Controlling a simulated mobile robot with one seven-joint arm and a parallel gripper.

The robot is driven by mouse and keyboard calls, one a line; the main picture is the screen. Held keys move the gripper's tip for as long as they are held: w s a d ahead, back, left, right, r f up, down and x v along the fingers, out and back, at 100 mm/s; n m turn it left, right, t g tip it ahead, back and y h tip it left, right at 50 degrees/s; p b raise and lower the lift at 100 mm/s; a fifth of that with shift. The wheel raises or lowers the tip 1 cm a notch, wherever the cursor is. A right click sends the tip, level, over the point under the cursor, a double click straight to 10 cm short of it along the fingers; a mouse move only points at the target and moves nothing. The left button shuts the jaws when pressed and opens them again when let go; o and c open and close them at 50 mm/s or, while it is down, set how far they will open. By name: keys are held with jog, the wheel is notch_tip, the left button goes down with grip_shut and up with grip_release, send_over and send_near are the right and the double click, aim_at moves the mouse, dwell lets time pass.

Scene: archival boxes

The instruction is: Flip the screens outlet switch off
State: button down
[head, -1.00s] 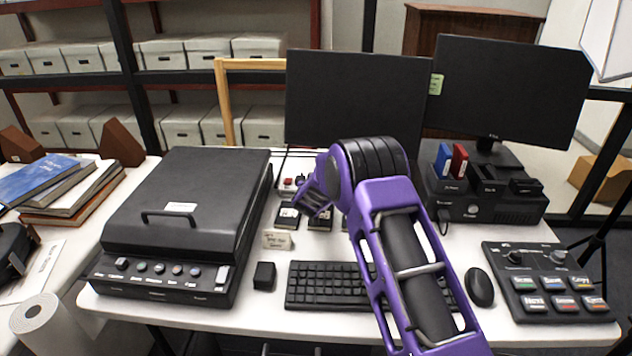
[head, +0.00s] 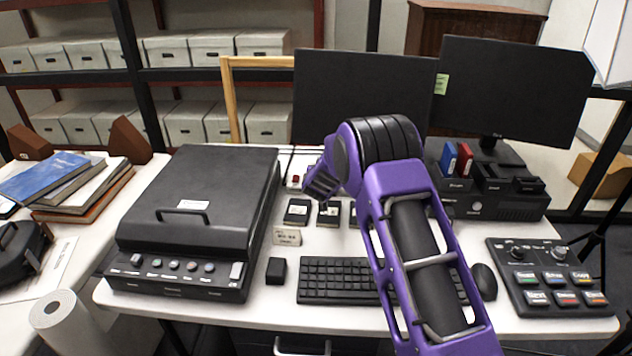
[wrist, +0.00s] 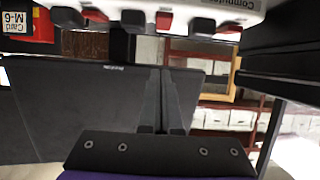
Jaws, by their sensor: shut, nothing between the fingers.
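A pale outlet strip (wrist: 285,5) crosses the top of the wrist view, which is upside down. Several red and black rockers or plugs stick out along it, including a red one (wrist: 164,20) and a black one (wrist: 132,20). One printed label reads "Computer"; I cannot read a screens label. In the head view, a small red piece (head: 295,179) shows left of my purple wrist, and the rest of the strip is mostly hidden. My gripper (wrist: 161,76) is shut and empty, its fingertips appearing just below the strip in the wrist view. I cannot tell if they touch it.
Two monitors (head: 360,95) (head: 510,95) stand at the back. A black scanner (head: 190,195) fills the left of the desk. Small black boxes (head: 297,212), a sign (head: 287,237), a keyboard (head: 335,280), a mouse (head: 484,282) and a control panel (head: 555,280) lie around my arm.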

jog(key=s, duration=0.9)
jog(key=shift+s+r, duration=0.15)
jog(key=shift+r, duration=0.15)
